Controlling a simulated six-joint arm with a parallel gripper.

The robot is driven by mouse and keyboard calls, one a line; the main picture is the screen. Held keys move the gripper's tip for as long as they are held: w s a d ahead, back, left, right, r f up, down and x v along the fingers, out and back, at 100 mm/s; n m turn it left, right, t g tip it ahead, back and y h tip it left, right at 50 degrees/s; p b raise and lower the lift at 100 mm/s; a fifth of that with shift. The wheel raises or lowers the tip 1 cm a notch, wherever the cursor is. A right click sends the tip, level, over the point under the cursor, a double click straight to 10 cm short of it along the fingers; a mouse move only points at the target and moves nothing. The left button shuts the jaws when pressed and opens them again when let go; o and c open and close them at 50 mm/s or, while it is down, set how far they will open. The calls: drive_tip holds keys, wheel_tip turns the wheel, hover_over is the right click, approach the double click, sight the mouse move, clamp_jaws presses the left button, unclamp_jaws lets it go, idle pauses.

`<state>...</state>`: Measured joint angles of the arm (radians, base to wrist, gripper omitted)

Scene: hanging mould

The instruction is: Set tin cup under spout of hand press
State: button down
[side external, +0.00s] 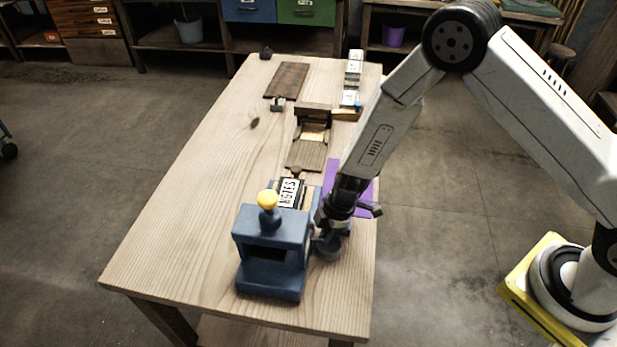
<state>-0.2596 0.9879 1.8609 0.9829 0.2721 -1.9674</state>
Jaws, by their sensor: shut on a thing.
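A blue block-shaped device (272,246) with a yellow ball knob on top and a dark opening in its front stands near the front of the table. It looks like the hand press; I cannot make out a clear spout. My gripper (331,236) points down just right of it, close to its right side. It is shut on a small dark grey round thing (327,251), which looks like the tin cup, low over the tabletop. The fingers partly hide it, and I cannot tell whether it touches the table or the blue device.
A notebook labelled NOTES (289,192) lies behind the blue device. A purple item (364,181) lies behind my gripper at the right edge. A wooden hinged piece (307,154), a brown board (287,80) and white labelled blocks (353,75) are farther back. The table's left side is clear.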

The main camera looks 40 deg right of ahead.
drive_tip(key=shift+f, duration=0.25)
drive_tip(key=c, duration=1.1)
unclamp_jaws()
drive_tip(key=shift+r, duration=0.1)
drive_tip(key=shift+v, duration=6)
drive_tip(key=shift+d, duration=0.15)
drive_tip(key=shift+s+d+r+m+t+h, duration=0.3)
drive_tip(key=shift+s+d+r+m+h, duration=0.15)
drive_tip(key=shift+s+d+r+m, duration=1.7)
drive_tip(key=shift+s+d+r+m+t+h, duration=0.4)
drive_tip(key=shift+s+d+r+m, duration=1.1)
drive_tip(key=shift+m, duration=1.2)
drive_tip(key=shift+s+d+r+m+t+h, duration=0.2)
drive_tip(key=shift+s+d+r+m+h, duration=0.35)
drive_tip(key=shift+s+d+r+m, duration=1.35)
